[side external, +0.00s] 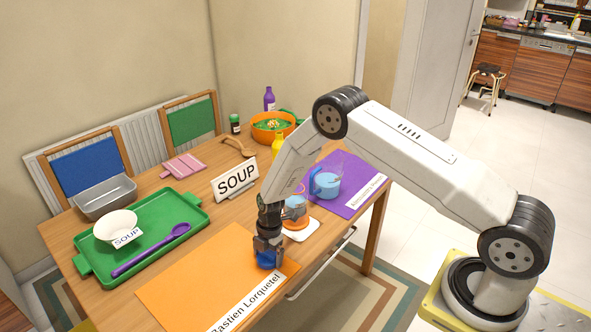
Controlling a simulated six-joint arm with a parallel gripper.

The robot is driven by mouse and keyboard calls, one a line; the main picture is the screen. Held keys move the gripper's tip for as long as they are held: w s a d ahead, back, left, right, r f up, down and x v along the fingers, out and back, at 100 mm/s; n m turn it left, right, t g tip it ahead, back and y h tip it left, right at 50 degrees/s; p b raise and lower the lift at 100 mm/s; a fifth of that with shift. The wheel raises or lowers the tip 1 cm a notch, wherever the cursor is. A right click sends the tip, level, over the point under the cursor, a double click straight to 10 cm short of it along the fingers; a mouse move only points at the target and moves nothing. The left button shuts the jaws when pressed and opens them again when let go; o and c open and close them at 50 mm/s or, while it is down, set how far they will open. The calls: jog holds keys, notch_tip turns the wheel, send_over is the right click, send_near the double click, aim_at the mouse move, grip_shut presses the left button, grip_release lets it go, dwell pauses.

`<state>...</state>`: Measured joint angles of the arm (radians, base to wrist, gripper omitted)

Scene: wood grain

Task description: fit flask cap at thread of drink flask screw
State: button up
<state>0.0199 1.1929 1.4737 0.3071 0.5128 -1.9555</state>
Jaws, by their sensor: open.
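My gripper (268,250) points straight down over the front part of an orange placemat. Its jaws are open, with the fingers around or just above a small blue round object (268,262) on the placemat, which may be the flask cap. The fingers hide part of it, and I cannot tell whether they touch it. An orange vessel (296,216), possibly the drink flask, stands behind and to the right of my gripper on a white square (303,233). My wrist partly hides it, and its thread is not clear.
The orange placemat (190,285) has a name card. A purple placemat (350,195) holds a light-blue jug (326,186). A SOUP sign (236,181) stands mid-table. A green tray (157,215) with a bowl and ladle lies left; an orange bowl (272,133) and bottles stand behind.

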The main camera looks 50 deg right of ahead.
aim_at(266, 253)
dwell(0.5)
jog(key=c, duration=0.9)
jog(key=shift+r, duration=1.6)
jog(key=shift+s+d+r, duration=0.1)
jog(key=shift+s+r, duration=1.5)
jog(key=shift+s, duration=0.75)
jog(key=shift+s+d+r, duration=0.1)
jog(key=shift+s+r, duration=1.55)
jog(key=shift+s, duration=0.65)
jog(key=shift+s+r, duration=1.6)
jog(key=shift+s, duration=0.75)
